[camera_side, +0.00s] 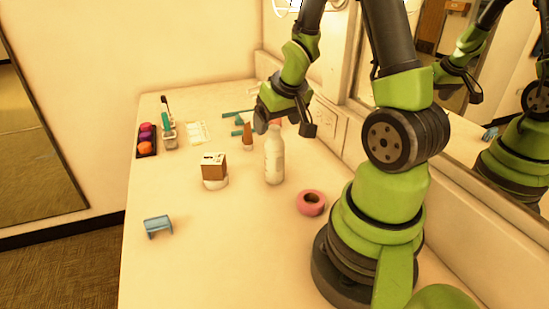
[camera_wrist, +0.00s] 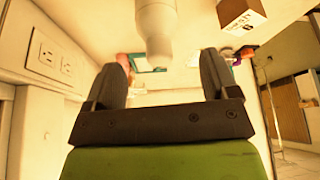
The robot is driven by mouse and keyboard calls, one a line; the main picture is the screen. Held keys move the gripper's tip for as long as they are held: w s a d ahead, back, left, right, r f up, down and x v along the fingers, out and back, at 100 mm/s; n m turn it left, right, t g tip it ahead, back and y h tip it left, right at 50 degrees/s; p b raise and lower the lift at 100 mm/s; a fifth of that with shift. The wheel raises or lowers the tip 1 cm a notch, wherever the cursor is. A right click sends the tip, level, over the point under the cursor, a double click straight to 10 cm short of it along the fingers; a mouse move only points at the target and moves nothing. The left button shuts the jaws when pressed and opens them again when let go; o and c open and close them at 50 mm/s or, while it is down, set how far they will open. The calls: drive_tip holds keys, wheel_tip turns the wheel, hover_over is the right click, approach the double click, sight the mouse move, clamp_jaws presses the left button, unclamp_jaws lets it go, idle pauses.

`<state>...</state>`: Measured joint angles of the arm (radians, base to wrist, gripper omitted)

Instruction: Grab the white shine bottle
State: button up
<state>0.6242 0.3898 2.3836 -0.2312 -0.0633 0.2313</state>
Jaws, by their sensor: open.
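The white bottle (camera_side: 274,160) stands upright on the counter in the side view, near its middle. My gripper (camera_side: 268,118) is at the height of the bottle's top, with its jaws close to the cap in the picture. In the wrist view the bottle (camera_wrist: 155,22) appears upside down, its cap pointing down toward the gap between my open fingers (camera_wrist: 163,80). The cap end lies just beyond the fingertips, and nothing is held. Whether a finger touches the bottle cannot be told. No lettering is readable on it.
A brown-and-white box (camera_side: 213,166) on a round white base stands left of the bottle. A pink ring (camera_side: 311,202) lies to its right. A blue stand (camera_side: 158,226) is at front left. A dark tray (camera_side: 146,140) holds colored items. A mirror and wall run along the right.

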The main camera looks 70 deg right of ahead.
sight(275, 127)
drive_tip(key=shift+x, duration=2.55)
drive_tip(key=c, duration=1.4)
